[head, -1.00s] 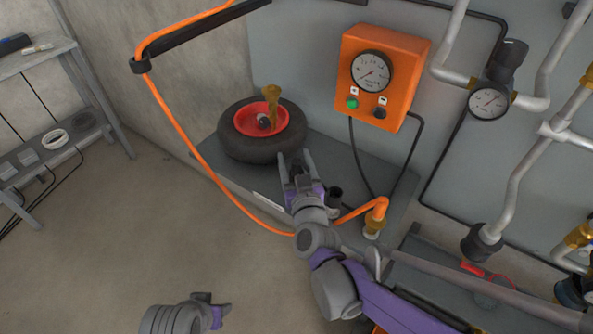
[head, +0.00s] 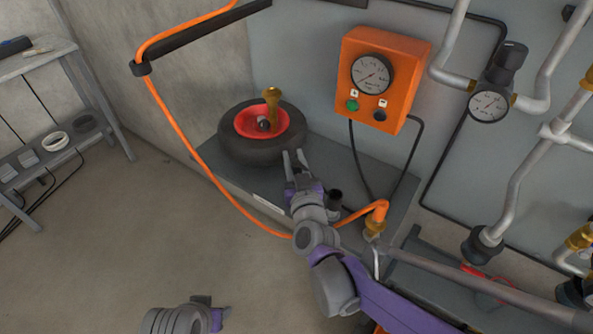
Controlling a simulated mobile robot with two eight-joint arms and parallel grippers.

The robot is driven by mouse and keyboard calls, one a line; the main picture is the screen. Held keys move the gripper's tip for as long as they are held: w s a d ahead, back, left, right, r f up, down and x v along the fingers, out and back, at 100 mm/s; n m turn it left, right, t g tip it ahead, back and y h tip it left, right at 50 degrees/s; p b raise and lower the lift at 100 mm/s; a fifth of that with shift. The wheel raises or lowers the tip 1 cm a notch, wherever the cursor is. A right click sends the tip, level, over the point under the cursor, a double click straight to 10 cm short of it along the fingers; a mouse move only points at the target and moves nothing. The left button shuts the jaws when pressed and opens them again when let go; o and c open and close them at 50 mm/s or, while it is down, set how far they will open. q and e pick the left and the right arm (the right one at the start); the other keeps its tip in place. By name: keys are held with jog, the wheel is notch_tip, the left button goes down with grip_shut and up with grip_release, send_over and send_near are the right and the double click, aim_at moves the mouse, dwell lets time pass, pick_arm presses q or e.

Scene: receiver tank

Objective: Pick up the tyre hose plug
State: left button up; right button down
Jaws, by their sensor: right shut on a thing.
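My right gripper (head: 295,157) is over the grey bench, just in front of the black tyre (head: 240,148). Its fingers point at the tyre with a narrow gap between them. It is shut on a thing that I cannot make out. A brass fitting (head: 374,223) at the end of the orange hose (head: 188,150) stands right of the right wrist and looks like the tyre hose plug. My arm hides part of the hose. Another brass piece (head: 271,99) stands upright at the tyre's red hub (head: 247,124). My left gripper (head: 217,318) is low at the left, mostly hidden.
The orange gauge box (head: 385,80) is on the back panel above the bench (head: 355,162). A dark cylinder (head: 335,199) stands close to the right gripper. Grey pipes (head: 520,180) crowd the right side. A shelf (head: 45,62) stands at the far left. The floor between is clear.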

notch_tip(320, 180, up, 10)
jog(key=p, duration=0.3)
jog(key=shift+r, duration=0.1)
dwell(0.3)
notch_tip(320, 180, up, 13)
jog(key=p, duration=0.9)
jog(key=shift+w, duration=0.1)
dwell(0.4)
